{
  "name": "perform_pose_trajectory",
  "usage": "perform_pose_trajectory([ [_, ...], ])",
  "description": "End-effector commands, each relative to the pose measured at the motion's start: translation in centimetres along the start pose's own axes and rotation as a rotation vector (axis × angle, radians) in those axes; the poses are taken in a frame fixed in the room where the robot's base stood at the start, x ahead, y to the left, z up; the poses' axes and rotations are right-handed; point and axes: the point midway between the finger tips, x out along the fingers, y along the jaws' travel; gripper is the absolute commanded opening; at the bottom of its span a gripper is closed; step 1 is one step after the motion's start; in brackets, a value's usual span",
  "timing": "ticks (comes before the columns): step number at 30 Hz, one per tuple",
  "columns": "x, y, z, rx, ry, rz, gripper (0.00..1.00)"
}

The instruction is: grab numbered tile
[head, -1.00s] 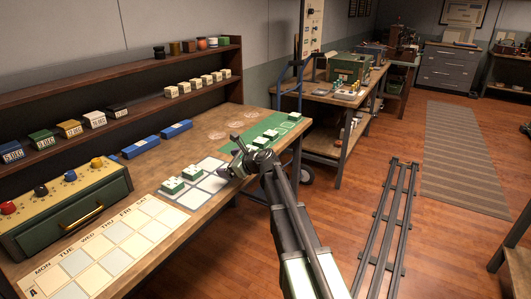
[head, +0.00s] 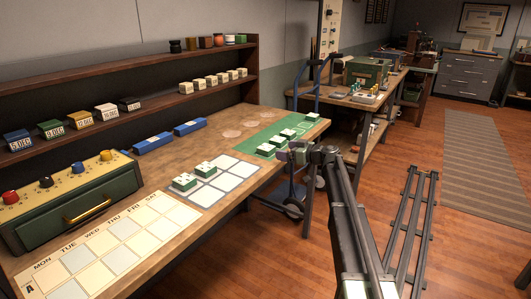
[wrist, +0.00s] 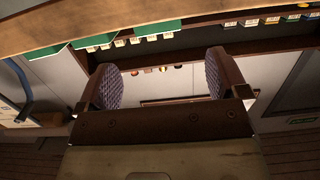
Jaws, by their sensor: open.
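Green-and-white block tiles stand on the table in the head view. Two of them, a left tile (head: 184,182) and a right tile (head: 205,169), sit on the pale square grid (head: 229,183). Others, including a near tile (head: 266,150), a middle tile (head: 287,134) and a far tile (head: 311,117), sit on the green mat (head: 262,135). Their numbers are too small to read. My gripper (head: 291,152) is at the table's front edge, just right of the near tile. In the wrist view my gripper (wrist: 163,80) is open, with nothing between its fingers.
A weekday calendar board (head: 110,247) lies at the front left, beside a green drawer box (head: 85,205) with knobs. Blue blocks (head: 153,143) lie behind. Shelves with small boxes (head: 120,80) line the wall. A blue-framed cart (head: 297,190) stands beyond the table's edge.

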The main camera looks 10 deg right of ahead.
Motion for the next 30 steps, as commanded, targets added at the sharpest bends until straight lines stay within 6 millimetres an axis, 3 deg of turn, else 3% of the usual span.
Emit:
perform_pose_trajectory([
  [6, 4.3, 0.1, 0.2, 0.001, -0.001, -0.003, 0.92],
  [13, 5.5, 0.1, 0.1, 0.002, -0.001, 0.0, 0.92],
  [21, 10.1, 0.2, 0.2, 0.002, -0.001, -0.001, 0.92],
  [27, 10.2, 0.1, 0.1, 0.003, -0.001, 0.0, 0.92],
  [30, 10.1, 0.1, 0.1, 0.003, -0.001, 0.0, 0.79],
])
